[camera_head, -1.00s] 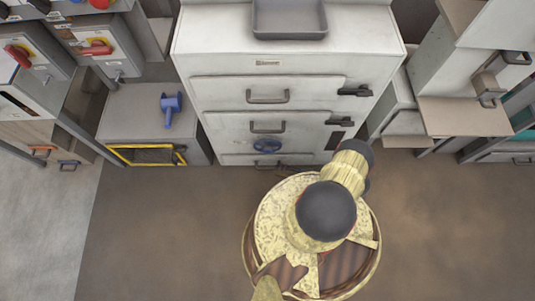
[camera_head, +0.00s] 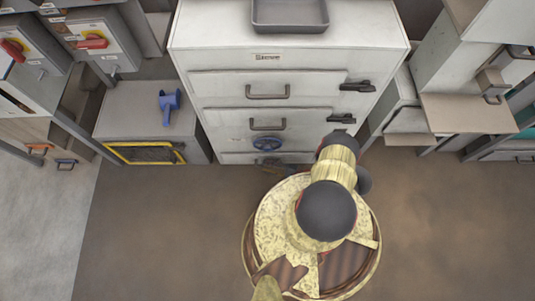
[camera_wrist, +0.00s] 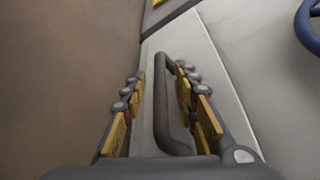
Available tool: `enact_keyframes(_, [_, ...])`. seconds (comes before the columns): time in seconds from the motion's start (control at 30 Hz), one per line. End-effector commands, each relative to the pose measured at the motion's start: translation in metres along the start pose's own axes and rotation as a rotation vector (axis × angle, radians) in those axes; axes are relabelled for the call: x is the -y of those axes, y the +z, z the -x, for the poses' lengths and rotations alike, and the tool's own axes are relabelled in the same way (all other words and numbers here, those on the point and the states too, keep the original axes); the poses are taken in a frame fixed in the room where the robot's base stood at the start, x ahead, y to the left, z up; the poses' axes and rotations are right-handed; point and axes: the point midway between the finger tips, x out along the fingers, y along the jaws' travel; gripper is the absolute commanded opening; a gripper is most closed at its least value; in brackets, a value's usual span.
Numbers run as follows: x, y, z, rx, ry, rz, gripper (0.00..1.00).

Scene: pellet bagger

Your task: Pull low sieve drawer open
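The low sieve drawer (camera_head: 236,158) is the bottom front of the pale grey cabinet and looks shut. It is partly hidden in the head view by my arm. In the wrist view, a dark grey bar handle (camera_wrist: 166,115) stands out from a pale panel (camera_wrist: 221,75). My gripper (camera_wrist: 159,75) is open, with one finger on each side of this handle. The fingers look apart from the bar. In the head view only a small dark part of my gripper shows by the cabinet's foot.
A blue handwheel (camera_head: 267,143) sits just above the low drawer and also shows in the wrist view (camera_wrist: 308,24). Two upper drawers have bar handles (camera_head: 267,92) and black latches (camera_head: 357,87). A yellow-framed box (camera_head: 150,152) stands left. Brown floor is clear on both sides.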

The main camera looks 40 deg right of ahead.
Motion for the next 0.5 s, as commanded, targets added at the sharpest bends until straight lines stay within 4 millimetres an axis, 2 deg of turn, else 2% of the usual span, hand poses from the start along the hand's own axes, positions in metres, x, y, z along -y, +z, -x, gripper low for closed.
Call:
enact_keyframes(0.23, [0.0001, 0.0000, -0.0006, 0.000, 0.000, 0.000, 0.30])
enact_keyframes(0.5, [0.0001, 0.0001, -0.0004, 0.000, 0.000, 0.000, 0.15])
